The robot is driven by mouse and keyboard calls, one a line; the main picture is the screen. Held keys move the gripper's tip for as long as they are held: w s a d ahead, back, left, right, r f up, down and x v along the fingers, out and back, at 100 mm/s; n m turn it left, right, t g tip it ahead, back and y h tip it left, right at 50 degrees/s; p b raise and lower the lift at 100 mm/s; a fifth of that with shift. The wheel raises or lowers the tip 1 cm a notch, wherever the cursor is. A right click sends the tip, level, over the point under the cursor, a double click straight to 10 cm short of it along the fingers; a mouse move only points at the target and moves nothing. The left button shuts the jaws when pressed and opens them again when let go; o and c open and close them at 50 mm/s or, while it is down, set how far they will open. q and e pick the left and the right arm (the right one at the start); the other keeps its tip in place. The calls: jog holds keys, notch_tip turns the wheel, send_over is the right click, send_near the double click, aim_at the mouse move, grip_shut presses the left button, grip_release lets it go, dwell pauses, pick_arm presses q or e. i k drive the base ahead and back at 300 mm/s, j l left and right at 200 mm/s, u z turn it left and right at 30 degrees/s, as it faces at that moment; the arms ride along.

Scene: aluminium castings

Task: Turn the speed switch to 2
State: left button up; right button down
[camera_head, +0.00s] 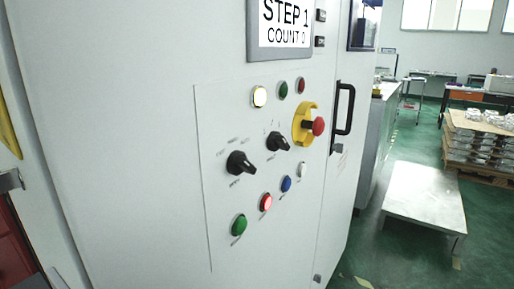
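Two black rotary switches sit on the control panel (221,205) of a white cabinet: a left switch (240,163) and a right switch (277,141). Small lettering surrounds both, too small to read, so I cannot tell which is the speed switch or its setting. Neither of my grippers is in view.
The panel also has a red emergency stop (318,126) on a yellow collar, a lit lamp (259,97), and green (239,225), red (266,202) and blue (286,184) buttons. A screen (283,24) reads "STEP 1 COUNT 0". A black handle (345,108) sticks out at right.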

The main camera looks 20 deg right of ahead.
aim_at(275, 140)
jog(key=l+u, duration=0.15)
jog(key=l, duration=0.4)
jog(key=l+u, duration=0.2)
jog(key=l, duration=0.3)
jog(key=k+l+u, duration=0.15)
jog(key=l, duration=0.35)
jog(key=l+u, duration=0.35)
jog(key=l, duration=0.4)
jog(key=i+l+u, duration=0.15)
jog(key=l+u, duration=0.2)
jog(key=l, duration=0.65)
jog(key=l+u, duration=0.35)
jog(key=l, duration=0.65)
jog(key=i+l, duration=0.05)
